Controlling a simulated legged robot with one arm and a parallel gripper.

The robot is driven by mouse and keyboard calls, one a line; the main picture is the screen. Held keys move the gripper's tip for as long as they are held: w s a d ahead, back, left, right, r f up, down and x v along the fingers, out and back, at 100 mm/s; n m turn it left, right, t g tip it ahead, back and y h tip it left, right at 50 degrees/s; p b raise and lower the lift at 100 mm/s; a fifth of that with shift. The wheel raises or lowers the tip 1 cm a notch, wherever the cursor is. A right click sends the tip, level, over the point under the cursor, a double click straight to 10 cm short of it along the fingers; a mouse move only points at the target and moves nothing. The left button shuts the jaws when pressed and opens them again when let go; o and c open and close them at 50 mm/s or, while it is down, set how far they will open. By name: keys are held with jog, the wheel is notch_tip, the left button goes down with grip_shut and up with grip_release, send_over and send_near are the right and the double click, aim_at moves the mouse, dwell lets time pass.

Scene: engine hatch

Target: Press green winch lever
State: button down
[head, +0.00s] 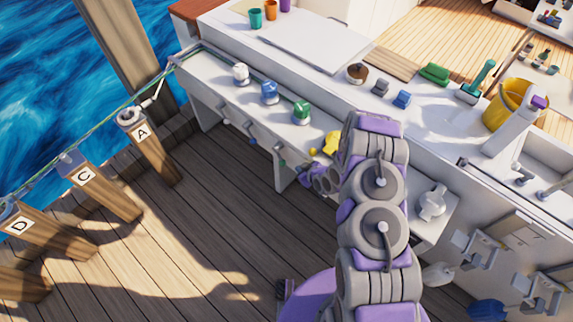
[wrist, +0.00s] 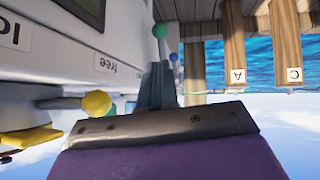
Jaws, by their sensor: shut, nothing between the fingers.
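The green winch (head: 302,112) stands on the white bench in the head view, between the blue and yellow winches. The green lever's round knob (wrist: 160,31) shows in the wrist view just beyond my fingertips, on a thin stem. In the head view a small green knob (head: 281,163) sits on the bench's front side. My gripper (wrist: 160,68) is shut and empty, pointing toward the green knob. I cannot tell whether it touches the lever. In the head view my gripper (head: 305,173) is low in front of the bench, partly hidden by my arm.
The yellow lever knob (wrist: 96,103) is close beside my gripper, and the blue knob (wrist: 174,57) lies beyond it. A "free" label (wrist: 104,70) is on the white panel. White (head: 240,73) and blue (head: 268,93) winches stand farther left. Open deck lies in front of the bench.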

aim_at(284, 163)
jog(key=b+x, duration=0.4)
jog(key=x, duration=0.9)
jog(key=shift+f, duration=0.15)
jog(key=shift+w+a+f+b, duration=0.25)
jog(key=shift+b, duration=0.15)
